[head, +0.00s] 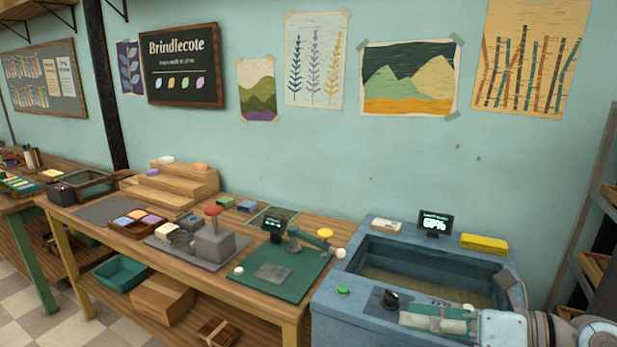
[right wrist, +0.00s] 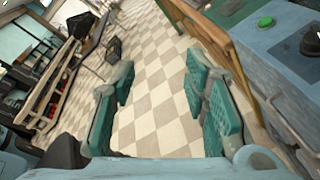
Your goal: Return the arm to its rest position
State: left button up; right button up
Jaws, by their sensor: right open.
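My right arm comes in at the lower right of the head view. My right gripper (head: 437,319), with its teal finger pads, is over the front edge of the blue basin unit (head: 345,285), beside the black knob. In the right wrist view my right gripper (right wrist: 163,105) is open. Its two teal-padded fingers stand well apart and only checkered floor shows between them. It holds nothing. My left arm and gripper are not in view.
A wooden workbench (head: 262,313) with a green mat (head: 297,287) and a press stands left. Shelves (head: 590,265) stand at far right.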

notch_tip(320, 180, up, 6)
jog(key=w+m+t+y, duration=0.1)
jog(key=m+t, duration=0.9)
jog(key=m, duration=0.1)
jog(key=w+d+f+m+t+h, duration=0.1)
jog(key=d+f+m+t+h, duration=0.5)
jog(key=m+h, duration=0.7)
jog(key=s+d+f+m+g+h, duration=0.2)
jog(key=d+f+m+g+h, duration=0.15)
jog(key=f+m, duration=0.3)
jog(key=s+d+f+m+g+h, duration=0.2)
jog(key=d+f+m+g, duration=0.1)
jog(key=f+m+g, duration=0.3)
jog(key=s+a+f+m+g+y, duration=0.15)
jog(key=s+a+f+g, duration=0.3)
jog(key=s+f, duration=0.5)
jog(key=s+a+f+m+g+y, duration=0.1)
jog(key=s+a+f+g+y, duration=0.15)
jog(key=s+f+g, duration=0.55)
jog(key=s+d+f, duration=0.1)
jog(key=s+f, duration=0.2)
jog(key=f, duration=0.8)
jog(key=s+d+f, duration=0.1)
jog(key=s+f, duration=0.1)
jog(key=f, duration=1)
jog(key=s+f, duration=1)
jog(key=s, duration=0.3)
jog(key=shift+s+f+m+g, duration=0.25)
jog(key=shift+s+m+g, duration=0.05)
jog(key=shift+m+g, duration=0.1)
